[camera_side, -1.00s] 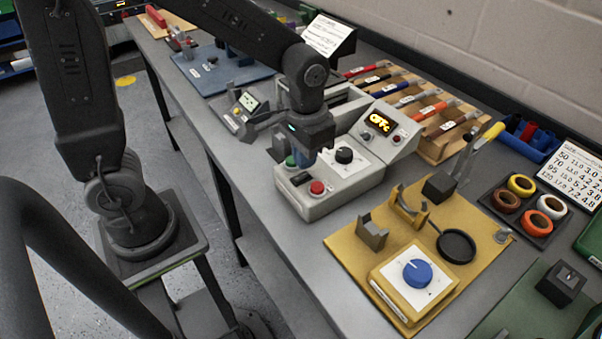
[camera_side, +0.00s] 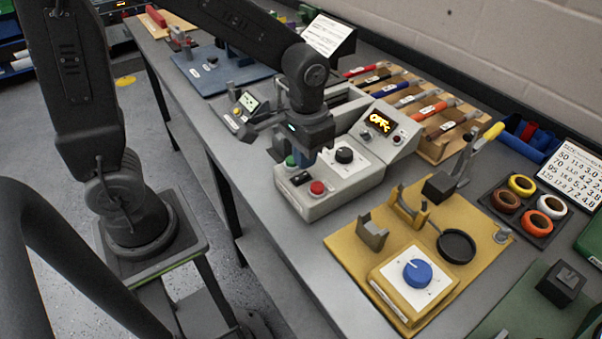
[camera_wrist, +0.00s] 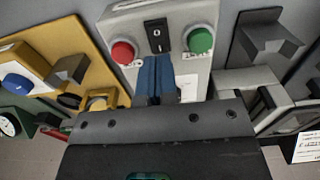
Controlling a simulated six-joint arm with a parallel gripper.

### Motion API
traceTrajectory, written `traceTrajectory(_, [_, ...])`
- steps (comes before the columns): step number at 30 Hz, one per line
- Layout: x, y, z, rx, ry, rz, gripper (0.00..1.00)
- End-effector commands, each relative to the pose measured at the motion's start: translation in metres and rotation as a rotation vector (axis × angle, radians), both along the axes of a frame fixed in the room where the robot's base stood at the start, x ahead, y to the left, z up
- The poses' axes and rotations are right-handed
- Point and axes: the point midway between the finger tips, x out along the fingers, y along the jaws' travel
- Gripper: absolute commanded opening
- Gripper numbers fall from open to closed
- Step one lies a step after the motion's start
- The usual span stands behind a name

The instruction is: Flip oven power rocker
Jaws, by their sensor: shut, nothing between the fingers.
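The black power rocker (camera_side: 300,179), marked 0 and I, sits on the front of the grey oven unit (camera_side: 350,190), between a red button (camera_side: 317,187) and a green button (camera_side: 291,161). In the wrist view the rocker (camera_wrist: 158,36) lies just beyond my fingertips. Which side of it is pressed I cannot tell. My gripper (camera_side: 309,158) is shut and empty, pointing down over the unit's front end. Its blue fingers (camera_wrist: 156,72) are together close to the rocker; whether they touch it is unclear. The unit's display (camera_side: 380,122) shows orange characters, hard to read.
A yellow board (camera_side: 340,243) with a blue dial (camera_side: 417,272) is at the right. A blue board (camera_side: 207,77) is at the far left. A wooden rack (camera_side: 437,150) of coloured tools is behind the unit.

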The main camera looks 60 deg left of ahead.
Motion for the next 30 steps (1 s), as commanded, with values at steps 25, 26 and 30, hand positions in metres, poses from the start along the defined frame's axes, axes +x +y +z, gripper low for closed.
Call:
traceTrajectory(25, [0.0000,0.0000,-0.0039,0.000,0.001,0.000,0.00])
traceTrajectory(26, [0.0000,0.0000,-0.0044,0.000,0.001,0.000,0.00])
traceTrajectory(30, [0.0000,0.0000,-0.0064,0.000,0.001,0.000,0.00])
